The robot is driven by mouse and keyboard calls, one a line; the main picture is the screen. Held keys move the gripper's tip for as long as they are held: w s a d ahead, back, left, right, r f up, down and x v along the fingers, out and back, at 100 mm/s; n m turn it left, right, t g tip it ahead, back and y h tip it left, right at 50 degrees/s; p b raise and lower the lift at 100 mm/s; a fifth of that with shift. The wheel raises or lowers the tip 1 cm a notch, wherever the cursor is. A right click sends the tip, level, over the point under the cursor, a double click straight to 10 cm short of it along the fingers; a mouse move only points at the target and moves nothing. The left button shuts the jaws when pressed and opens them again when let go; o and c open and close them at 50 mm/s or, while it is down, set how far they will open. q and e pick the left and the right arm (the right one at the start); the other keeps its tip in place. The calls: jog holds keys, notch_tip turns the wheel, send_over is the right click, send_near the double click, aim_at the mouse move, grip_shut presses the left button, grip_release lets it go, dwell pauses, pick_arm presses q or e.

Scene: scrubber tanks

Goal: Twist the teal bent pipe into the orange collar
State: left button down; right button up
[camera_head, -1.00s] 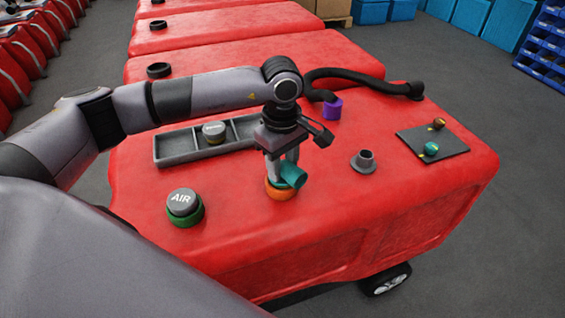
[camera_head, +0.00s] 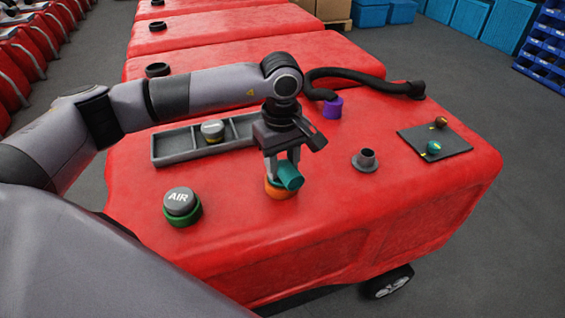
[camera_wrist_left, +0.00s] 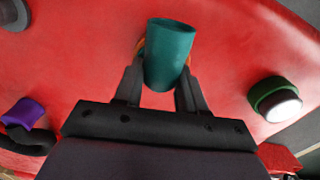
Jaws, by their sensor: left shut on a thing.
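The teal bent pipe (camera_head: 290,177) stands at the orange collar (camera_head: 278,191) on top of the red tank, its open bent end pointing toward the front right in the head view. My left gripper (camera_head: 282,168) points down from above and is shut on the pipe. In the left wrist view the teal pipe (camera_wrist_left: 170,55) sits between the two fingers (camera_wrist_left: 160,92), and only slivers of the orange collar (camera_wrist_left: 140,47) show behind it. How deep the pipe sits in the collar is hidden. My right gripper is not in view.
A grey AIR cap (camera_head: 180,201) sits in a green collar to the left. A grey tray (camera_head: 175,148) with a cap lies behind. A black hose runs to a purple collar (camera_head: 333,107). A grey flanged stub (camera_head: 365,160) and a dark mat (camera_head: 455,141) with small fittings lie right.

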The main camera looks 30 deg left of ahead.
pick_arm(q)
jog(key=shift+s+f, duration=0.15)
jog(key=shift+f, duration=0.3)
jog(key=c, duration=0.6)
grip_release()
jog(key=shift+a, duration=0.1)
jog(key=shift+o, duration=0.2)
jog(key=o, duration=0.6)
jog(key=shift+c, duration=0.2)
jog(key=shift+r, duration=0.1)
jog(key=shift+r, duration=0.2)
jog(key=shift+r+p, duration=2.2)
jog(key=shift+r, duration=1.2)
